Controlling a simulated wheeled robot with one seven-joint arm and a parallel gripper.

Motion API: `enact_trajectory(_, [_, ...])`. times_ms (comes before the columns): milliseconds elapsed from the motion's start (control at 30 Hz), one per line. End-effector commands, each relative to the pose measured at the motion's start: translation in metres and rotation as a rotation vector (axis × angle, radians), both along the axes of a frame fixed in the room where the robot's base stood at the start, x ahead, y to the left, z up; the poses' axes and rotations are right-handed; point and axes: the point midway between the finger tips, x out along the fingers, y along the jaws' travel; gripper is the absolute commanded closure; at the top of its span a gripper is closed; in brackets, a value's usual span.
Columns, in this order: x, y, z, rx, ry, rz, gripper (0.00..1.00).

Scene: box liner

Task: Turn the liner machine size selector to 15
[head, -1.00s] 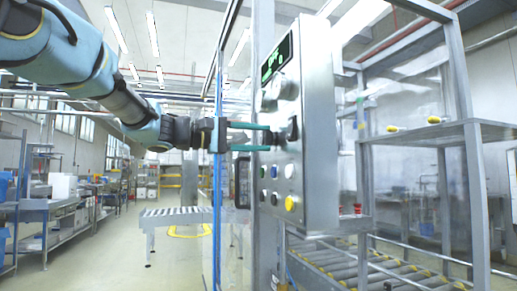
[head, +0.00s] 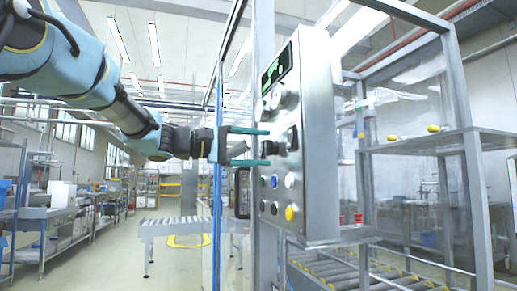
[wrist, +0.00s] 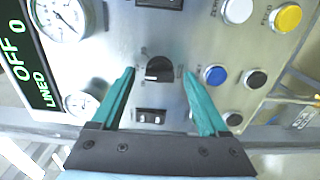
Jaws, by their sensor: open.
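The size selector is a black rotary knob on the steel control panel (head: 316,150). In the wrist view the knob (wrist: 159,70) sits between my two teal fingertips, with a gap on each side. Its light pointer mark lies toward the lower side of the knob in this view. The head view shows the knob (head: 292,138) edge-on at the panel face. My gripper (head: 268,147) is open, pointing at the panel, with its fingertips close to the panel face. The display (wrist: 30,55) reads "OFF 0" and "LINED". The selector's scale markings are too small to read.
Round gauges (wrist: 62,18) lie left of the knob. A black rocker switch (wrist: 151,116) is just below it. Blue (wrist: 215,75), yellow (wrist: 288,17), white and black buttons lie to the right. A roller conveyor (head: 375,278) runs behind the panel.

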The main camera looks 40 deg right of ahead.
Motion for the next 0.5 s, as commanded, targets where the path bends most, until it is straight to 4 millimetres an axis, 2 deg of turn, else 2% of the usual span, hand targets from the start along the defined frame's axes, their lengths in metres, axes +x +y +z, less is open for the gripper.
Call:
enact_trajectory(167, [0.007,0.017,0.0,-0.001,-0.002,0.003,0.22])
enact_trajectory(500, [0.031,0.078,-0.001,0.0,0.0,0.005,0.22])
